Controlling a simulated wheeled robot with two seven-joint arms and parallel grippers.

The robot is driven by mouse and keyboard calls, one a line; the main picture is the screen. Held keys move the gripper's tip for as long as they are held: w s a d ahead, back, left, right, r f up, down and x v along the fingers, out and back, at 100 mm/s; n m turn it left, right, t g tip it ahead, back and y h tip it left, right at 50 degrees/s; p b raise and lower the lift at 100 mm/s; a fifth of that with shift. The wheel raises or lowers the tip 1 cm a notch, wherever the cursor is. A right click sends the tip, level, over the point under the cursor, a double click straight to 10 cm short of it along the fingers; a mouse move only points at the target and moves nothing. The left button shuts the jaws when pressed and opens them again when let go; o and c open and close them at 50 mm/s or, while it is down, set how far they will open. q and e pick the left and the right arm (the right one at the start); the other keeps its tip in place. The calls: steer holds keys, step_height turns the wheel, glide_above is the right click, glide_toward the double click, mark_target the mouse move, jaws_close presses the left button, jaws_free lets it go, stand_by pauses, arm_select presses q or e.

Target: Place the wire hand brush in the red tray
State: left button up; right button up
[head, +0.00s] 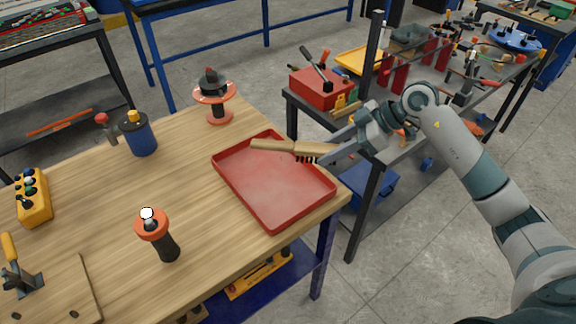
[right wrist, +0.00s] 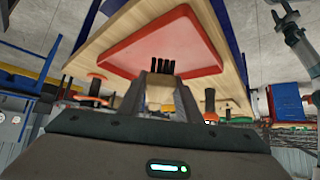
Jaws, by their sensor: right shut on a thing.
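The wire hand brush (head: 288,147) has a pale wooden handle and dark bristles. In the head view it lies level over the far right part of the red tray (head: 260,203), bristles facing down. My right gripper (head: 331,152) is shut on its bristle end, coming in from the right. In the right wrist view the dark bristles (right wrist: 163,68) show just beyond the fingers of my right gripper (right wrist: 163,85), with the red tray (right wrist: 150,42) behind. The tray is empty and lies on the wooden table. I cannot tell the exact gap between brush and tray. My left gripper is out of view.
An orange-topped black tool (head: 158,236) stands left of the tray. An orange disc-shaped item (head: 214,95) stands behind it, and a blue canister (head: 138,135) stands back left. A dark post (head: 367,190) of the neighbouring bench rises near the table's right edge.

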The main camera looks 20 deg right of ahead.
mark_target(317, 150)
steer(key=shift+w+a+f+p, duration=0.25)
steer(key=shift+w+a+f, duration=0.15)
steer(key=shift+w+a, duration=0.2)
steer(key=shift+w+a+f+p, duration=0.2)
steer(key=shift+w+a+f, duration=0.15)
steer(key=shift+w+a, duration=0.25)
steer(key=w+a+f, duration=0.2)
steer(key=w+a+f+p, duration=0.1)
steer(key=w+a+f, duration=0.1)
steer(key=w, duration=0.1)
steer(key=shift+a+f+p, duration=0.1)
steer(key=shift+f+p, duration=0.05)
steer(key=shift+p, duration=0.15)
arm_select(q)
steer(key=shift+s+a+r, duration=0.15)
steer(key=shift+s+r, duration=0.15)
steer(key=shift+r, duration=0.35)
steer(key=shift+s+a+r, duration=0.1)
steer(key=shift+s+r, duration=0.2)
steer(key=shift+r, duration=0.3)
arm_select(e)
steer(key=shift+f+p, duration=0.3)
steer(key=shift+f, duration=0.35)
steer(key=shift+f+p, duration=0.35)
steer(key=shift+f, duration=1.05)
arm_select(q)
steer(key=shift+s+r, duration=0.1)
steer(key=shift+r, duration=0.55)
